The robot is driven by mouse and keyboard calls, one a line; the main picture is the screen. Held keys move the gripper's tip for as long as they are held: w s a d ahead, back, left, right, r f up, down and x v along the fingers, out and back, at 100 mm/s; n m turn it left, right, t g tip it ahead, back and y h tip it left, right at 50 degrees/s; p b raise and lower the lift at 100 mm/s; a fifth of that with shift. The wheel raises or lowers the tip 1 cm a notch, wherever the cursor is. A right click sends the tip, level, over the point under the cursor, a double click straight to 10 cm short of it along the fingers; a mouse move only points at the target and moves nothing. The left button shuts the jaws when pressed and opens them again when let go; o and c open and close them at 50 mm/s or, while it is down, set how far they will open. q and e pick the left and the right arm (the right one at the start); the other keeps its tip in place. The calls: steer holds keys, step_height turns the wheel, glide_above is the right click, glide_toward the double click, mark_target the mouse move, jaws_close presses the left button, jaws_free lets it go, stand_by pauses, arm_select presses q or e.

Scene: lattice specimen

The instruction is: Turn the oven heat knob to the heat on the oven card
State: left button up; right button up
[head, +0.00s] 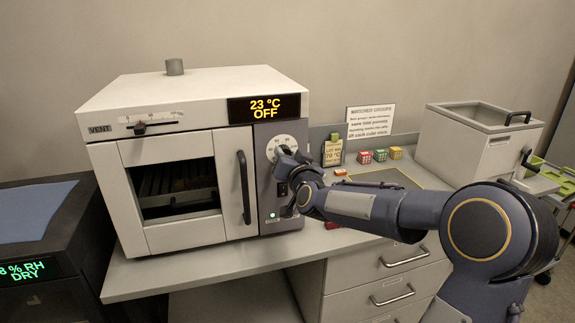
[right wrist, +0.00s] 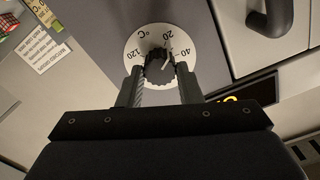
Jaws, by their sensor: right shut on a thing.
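The white oven (head: 185,155) stands on the bench; its display (head: 264,107) reads 23 °C OFF. The dark heat knob (head: 284,150) sits on a white dial on the oven's grey panel. My right gripper (head: 287,160) is shut on the knob and partly hides it in the head view. In the right wrist view the two fingers lie on either side of the knob (right wrist: 160,67); the dial (right wrist: 138,45) shows 20, 40 and 120. The pointer's exact setting is hard to read. The oven card (head: 333,152) appears to read 70 °C. My left gripper is out of view.
Several small coloured cubes (head: 380,155) and a printed sign (head: 370,121) are right of the oven. A grey lidded box (head: 478,140) stands farther right. The oven door handle (head: 244,187) sticks out left of the knob. A dark humidity cabinet (head: 45,250) is at the left.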

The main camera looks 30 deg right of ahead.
steer(key=shift+f+m+b, duration=0.15)
steer(key=shift+m+b, duration=3.1)
steer(key=shift+m, duration=2.8)
steer(key=shift+f+m+b, duration=0.15)
steer(key=shift+m+b, duration=3.1)
steer(key=shift+m, duration=2.8)
steer(key=o, duration=1)
steer(key=shift+r, duration=0.1)
steer(key=shift+s, duration=0.1)
